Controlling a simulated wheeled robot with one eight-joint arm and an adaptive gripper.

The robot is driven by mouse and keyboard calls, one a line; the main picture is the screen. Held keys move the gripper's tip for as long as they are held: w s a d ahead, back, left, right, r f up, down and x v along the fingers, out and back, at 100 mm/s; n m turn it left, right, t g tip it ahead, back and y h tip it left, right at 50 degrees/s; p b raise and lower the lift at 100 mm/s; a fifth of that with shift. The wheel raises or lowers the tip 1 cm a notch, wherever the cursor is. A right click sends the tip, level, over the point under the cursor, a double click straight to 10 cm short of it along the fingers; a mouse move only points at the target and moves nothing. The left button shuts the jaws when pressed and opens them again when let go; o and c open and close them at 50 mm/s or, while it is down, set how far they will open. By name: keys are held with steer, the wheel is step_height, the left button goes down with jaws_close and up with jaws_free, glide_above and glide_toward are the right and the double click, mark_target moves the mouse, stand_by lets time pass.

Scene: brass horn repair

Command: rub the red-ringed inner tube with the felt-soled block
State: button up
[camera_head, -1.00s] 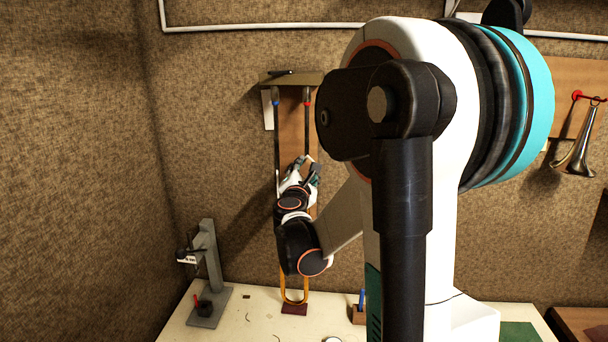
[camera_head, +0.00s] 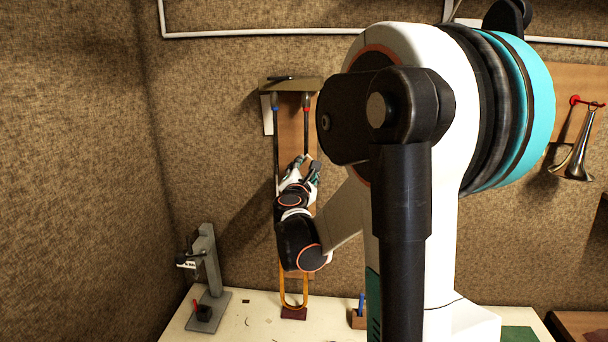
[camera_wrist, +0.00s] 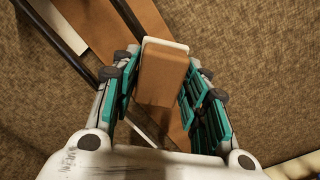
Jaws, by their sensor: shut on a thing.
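The red-ringed inner tube (camera_head: 306,125) hangs upright at the right of a pair below a wall shelf, its red ring near the top. The blue-ringed tube (camera_head: 275,140) hangs to its left. My gripper (camera_head: 306,163) is in front of the pair, at mid-height, hiding part of the red-ringed tube. In the wrist view my gripper (camera_wrist: 160,95) is shut on the brown block (camera_wrist: 160,80), whose white felt sole (camera_wrist: 168,44) is at the far end. A dark tube (camera_wrist: 128,18) passes close by the felt; I cannot tell whether they touch.
A grey stand (camera_head: 212,265) is at left. A brass horn (camera_head: 575,160) hangs at right.

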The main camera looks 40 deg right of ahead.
mark_target(306, 128)
steer(key=shift+r+p, duration=3.1)
steer(key=shift+r, duration=2.7)
steer(key=shift+d, duration=0.1)
steer(key=shift+f+b, duration=6.05)
steer(key=shift+f, duration=0.6)
steer(key=shift+r, duration=0.1)
steer(key=v, duration=0.6)
